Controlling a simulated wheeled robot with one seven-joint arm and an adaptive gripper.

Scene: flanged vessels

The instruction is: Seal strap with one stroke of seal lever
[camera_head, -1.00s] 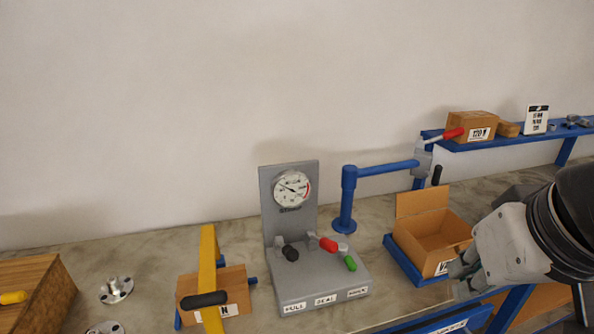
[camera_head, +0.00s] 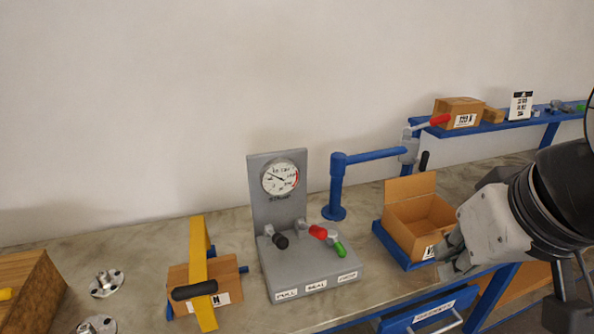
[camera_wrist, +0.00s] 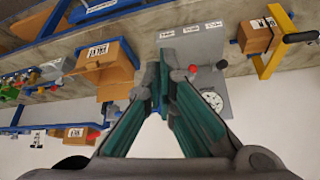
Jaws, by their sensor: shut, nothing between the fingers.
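The grey strapping console (camera_head: 310,275) stands on the bench with a dial gauge (camera_head: 280,178) on its back plate. Three levers rise from it: black-knobbed (camera_head: 280,241) at PULL, red-knobbed (camera_head: 318,232) at SEAL, green-knobbed (camera_head: 340,250) at the right. The red and black knobs also show in the wrist view (camera_wrist: 192,68); the green one is not clear there. My gripper (camera_head: 448,258) is shut and empty, apart from the levers, right of the console near the open box.
An open carton (camera_head: 432,222) sits on a blue tray right of the console. A blue post with an arm (camera_head: 337,190) stands behind. A wooden crate (camera_head: 30,285) and metal flanges (camera_head: 106,284) lie left. A blue shelf (camera_head: 490,127) holds boxes. A blue drawer (camera_head: 430,312) is below the bench.

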